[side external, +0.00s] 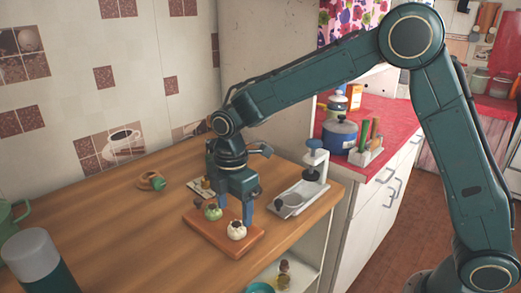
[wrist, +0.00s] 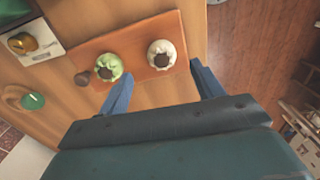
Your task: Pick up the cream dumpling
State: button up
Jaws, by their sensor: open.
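The cream dumpling (side external: 237,231) sits on the front part of a reddish-brown board (side external: 208,234). In the wrist view the cream dumpling (wrist: 162,54) has a dark top and lies at the board's right part. A green dumpling (side external: 213,213) stands beside it; it also shows in the wrist view (wrist: 109,67). My gripper (side external: 236,208) points down over the board with its blue fingers apart and nothing between them. In the wrist view my gripper (wrist: 160,82) has its left fingertip close to the green dumpling and its right fingertip near the board's right edge. The cream dumpling is ahead of the gap.
A grey press-like stand (side external: 305,192) is to the right of the board. A small tray (wrist: 29,42) and a tan ring with a green part (side external: 152,181) lie behind.

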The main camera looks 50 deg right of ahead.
aim_at(236, 225)
jog(key=shift+s+f, duration=0.15)
jog(key=shift+f, duration=2.45)
jog(key=c, duration=0.7)
